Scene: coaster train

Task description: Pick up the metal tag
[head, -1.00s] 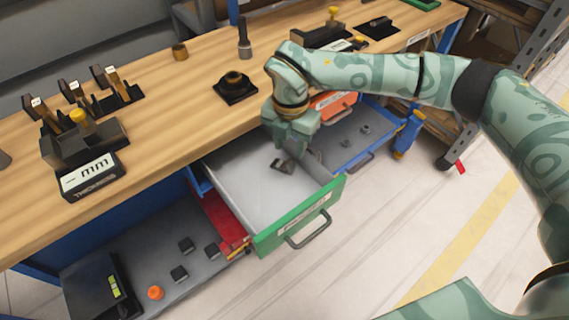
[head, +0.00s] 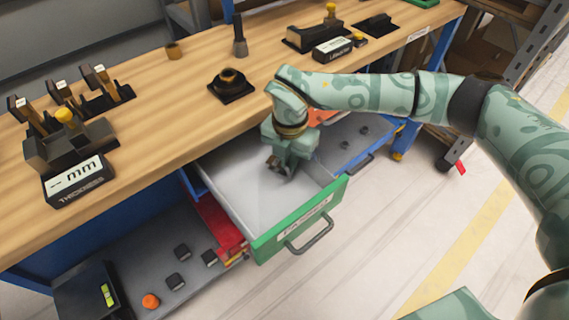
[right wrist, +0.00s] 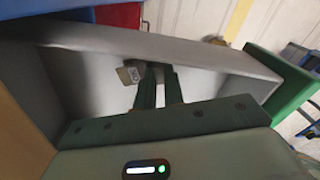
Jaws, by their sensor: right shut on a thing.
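The metal tag (right wrist: 129,75) is a small pale plate with dark marking, at the fingertips of my right gripper (right wrist: 158,72) in the right wrist view. The fingers are close together and shut on it, with the tag sticking out on the left side. In the head view my right gripper (head: 279,166) points down inside the open, green-fronted drawer (head: 240,195). The tag is hard to make out there, against the dark fingers. My left gripper is not in view.
The drawer's green front (head: 300,217) and side walls surround the gripper. The wooden bench (head: 165,110) lies above, with a black round fixture (head: 230,83) near its edge. A lower open drawer (head: 190,285) holds dark blocks and an orange piece (head: 151,301).

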